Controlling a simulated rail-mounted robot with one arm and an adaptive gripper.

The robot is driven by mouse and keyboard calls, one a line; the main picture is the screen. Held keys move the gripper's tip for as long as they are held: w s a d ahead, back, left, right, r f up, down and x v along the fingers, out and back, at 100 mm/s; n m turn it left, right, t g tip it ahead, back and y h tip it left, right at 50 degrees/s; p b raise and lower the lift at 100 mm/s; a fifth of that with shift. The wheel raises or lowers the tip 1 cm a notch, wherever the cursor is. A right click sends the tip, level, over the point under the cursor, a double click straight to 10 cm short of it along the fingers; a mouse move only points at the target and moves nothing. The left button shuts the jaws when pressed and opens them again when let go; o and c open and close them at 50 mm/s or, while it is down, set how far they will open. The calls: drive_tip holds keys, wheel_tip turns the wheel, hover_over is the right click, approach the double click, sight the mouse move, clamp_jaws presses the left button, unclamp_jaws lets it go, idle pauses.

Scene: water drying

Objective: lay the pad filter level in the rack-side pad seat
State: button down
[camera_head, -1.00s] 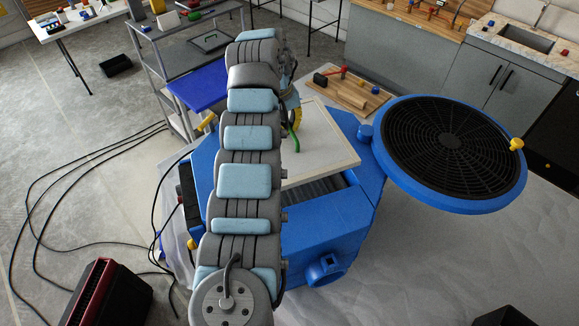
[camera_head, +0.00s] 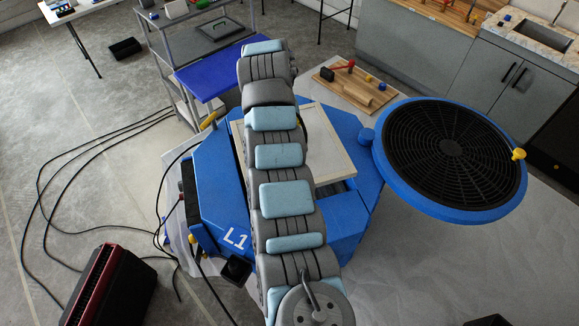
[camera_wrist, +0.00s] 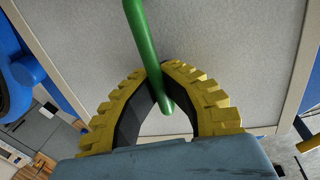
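The pad filter (camera_head: 331,142) is a pale grey panel with a cream frame and a green handle (camera_wrist: 148,45). It is over the top of the blue machine (camera_head: 220,185) and looks roughly level; I cannot tell if it touches. My arm covers its middle in the head view. In the wrist view my gripper (camera_wrist: 162,75) has its yellow toothed fingers closed around the green handle. The panel fills most of that view behind them. A dark opening (camera_head: 337,188) shows at the panel's near edge. The rack-side pad seat is not clearly visible, hidden by the panel and arm.
A round blue cover with a black grille (camera_head: 450,150) juts out at the machine's right. A grey shelf rack (camera_head: 168,70) with a blue panel (camera_head: 215,68) stands behind left. A wooden board (camera_head: 355,90) lies behind. Black cables (camera_head: 75,170) and a dark red box (camera_head: 108,285) are at left.

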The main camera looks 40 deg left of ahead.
drive_tip(key=shift+s, duration=0.1)
drive_tip(key=shift+f, duration=0.7)
drive_tip(key=shift+f+p, duration=0.5)
drive_tip(key=shift+f, duration=3.7)
drive_tip(key=shift+f, duration=0.25)
drive_tip(key=c, duration=1.2)
unclamp_jaws()
drive_tip(key=shift+c, duration=0.2)
drive_tip(key=shift+s+a+r, duration=0.1)
drive_tip(key=shift+s+r, duration=0.05)
drive_tip(key=shift+r, duration=1.5)
drive_tip(key=shift+s+a+r, duration=0.1)
drive_tip(key=shift+r, duration=1.55)
drive_tip(key=shift+s+a+r, duration=0.1)
drive_tip(key=shift+s+r, duration=0.05)
drive_tip(key=shift+r, duration=0.8)
drive_tip(key=shift+s+a+r, duration=0.1)
drive_tip(key=shift+a+r, duration=0.05)
drive_tip(key=shift+r, duration=0.85)
drive_tip(key=shift+s+a+r, duration=0.1)
drive_tip(key=shift+s+r, duration=0.05)
drive_tip(key=shift+r, duration=0.8)
